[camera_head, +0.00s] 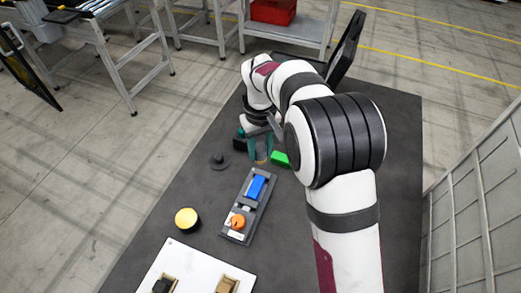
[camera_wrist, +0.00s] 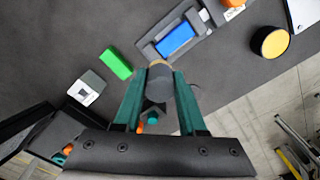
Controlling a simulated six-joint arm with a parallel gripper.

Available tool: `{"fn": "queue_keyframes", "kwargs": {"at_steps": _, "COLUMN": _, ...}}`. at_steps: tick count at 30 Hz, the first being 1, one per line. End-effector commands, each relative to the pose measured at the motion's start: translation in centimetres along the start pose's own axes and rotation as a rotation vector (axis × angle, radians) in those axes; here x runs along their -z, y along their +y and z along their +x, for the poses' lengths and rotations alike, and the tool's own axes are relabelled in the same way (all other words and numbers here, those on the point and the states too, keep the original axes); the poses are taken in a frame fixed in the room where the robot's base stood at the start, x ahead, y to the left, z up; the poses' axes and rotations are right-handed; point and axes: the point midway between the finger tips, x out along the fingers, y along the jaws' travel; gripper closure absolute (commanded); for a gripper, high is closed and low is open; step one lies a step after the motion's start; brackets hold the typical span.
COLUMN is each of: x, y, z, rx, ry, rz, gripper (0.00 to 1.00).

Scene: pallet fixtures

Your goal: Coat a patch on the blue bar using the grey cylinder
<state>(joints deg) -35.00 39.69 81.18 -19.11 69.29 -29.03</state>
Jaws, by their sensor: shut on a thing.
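The blue bar (camera_head: 257,187) lies in a long grey fixture (camera_head: 262,209) on the dark table. It also shows in the wrist view (camera_wrist: 176,38), ahead of my gripper. My gripper (camera_head: 260,161) is shut on the grey cylinder (camera_wrist: 160,90), with a green finger on each side of it in the wrist view (camera_wrist: 161,76). The cylinder has a tan end, which points away from the wrist. My gripper is beyond the blue bar in the head view, and the cylinder is apart from the bar.
A green block (camera_head: 280,159) is close beside my gripper. A grey-and-white block (camera_wrist: 88,86) is near it. An orange knob (camera_head: 237,222) sits on the fixture's near end. A yellow-topped round piece (camera_head: 187,219) and a dark round-based piece (camera_head: 218,162) stand to the left. A white board (camera_head: 190,262) lies nearest.

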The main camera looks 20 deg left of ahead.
Motion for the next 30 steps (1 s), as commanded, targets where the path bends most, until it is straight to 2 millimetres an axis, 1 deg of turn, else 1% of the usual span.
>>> {"fn": "queue_keyframes", "kwargs": {"at_steps": 20, "x": -0.1, "y": 0.1, "z": 0.1, "rx": 0.000, "ry": 0.000, "rz": 0.000, "gripper": 1.00}}
{"fn": "queue_keyframes", "kwargs": {"at_steps": 26, "x": -0.1, "y": 0.1, "z": 1.1, "rx": 0.000, "ry": -0.001, "rz": 0.000, "gripper": 1.00}}
{"fn": "queue_keyframes", "kwargs": {"at_steps": 30, "x": -0.1, "y": 0.1, "z": 2.2, "rx": 0.000, "ry": -0.002, "rz": 0.000, "gripper": 1.00}}
